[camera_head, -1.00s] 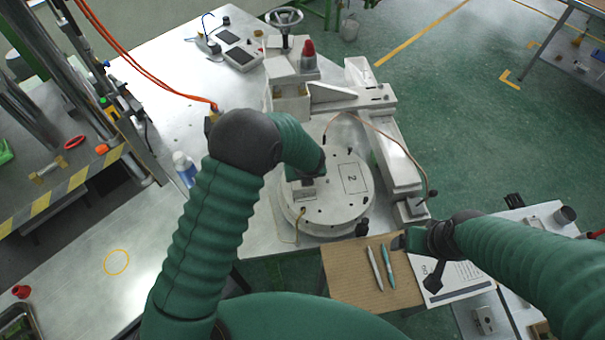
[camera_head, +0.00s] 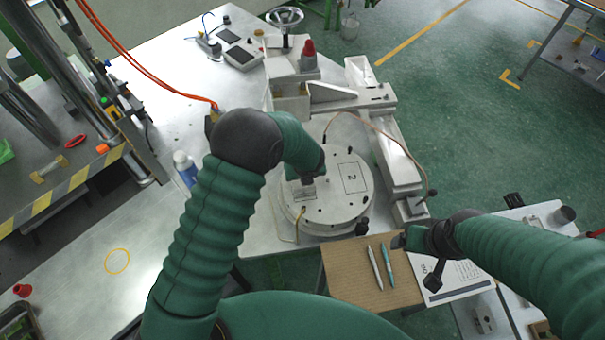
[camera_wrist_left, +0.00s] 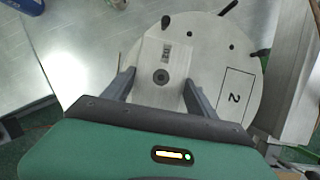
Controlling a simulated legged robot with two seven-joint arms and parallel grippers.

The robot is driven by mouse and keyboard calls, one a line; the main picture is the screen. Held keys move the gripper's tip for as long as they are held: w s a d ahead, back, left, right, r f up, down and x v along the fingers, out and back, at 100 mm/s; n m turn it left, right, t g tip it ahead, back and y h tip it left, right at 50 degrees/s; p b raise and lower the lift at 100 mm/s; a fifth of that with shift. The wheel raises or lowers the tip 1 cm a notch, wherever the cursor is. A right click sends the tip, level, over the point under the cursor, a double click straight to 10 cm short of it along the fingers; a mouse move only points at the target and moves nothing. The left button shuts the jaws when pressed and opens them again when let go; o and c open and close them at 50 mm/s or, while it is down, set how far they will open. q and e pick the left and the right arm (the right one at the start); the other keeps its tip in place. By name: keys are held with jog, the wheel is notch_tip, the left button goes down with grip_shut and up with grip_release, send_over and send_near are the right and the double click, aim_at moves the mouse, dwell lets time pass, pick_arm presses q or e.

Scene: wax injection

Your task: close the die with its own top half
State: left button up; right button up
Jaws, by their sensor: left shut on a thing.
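A pale grey block (camera_wrist_left: 157,62), which I take to be the die's top half, has a dark round hole and a small engraved mark. My left gripper (camera_wrist_left: 159,78) is shut on it, one finger on each side. It also shows in the head view (camera_head: 304,192), partly behind my left gripper (camera_head: 311,180). It is over the left part of the round plate marked 2 (camera_head: 350,205). The lower half cannot be made out, and I cannot tell whether the block rests on anything. My right gripper (camera_head: 402,241) is at the cardboard's right edge; its fingers are too small to read.
A white machine frame (camera_head: 398,160) with a thin hose runs behind and right of the plate. A cardboard sheet (camera_head: 345,285) with two pens lies in front. A small bottle (camera_head: 184,166) stands left of my left arm. The metal table (camera_head: 80,245) is mostly clear at left.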

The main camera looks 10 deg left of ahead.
pick_arm(q)
jog(key=shift+r, duration=0.1)
jog(key=shift+f+b, duration=0.55)
jog(key=shift+f, duration=0.4)
jog(key=o, duration=1.8)
jog(key=shift+o, duration=0.2)
jog(key=b+v, duration=0.1)
jog(key=v, duration=1.5)
jog(key=shift+r, duration=0.35)
jog(key=shift+s+d, duration=0.1)
jog(key=shift+s, duration=0.05)
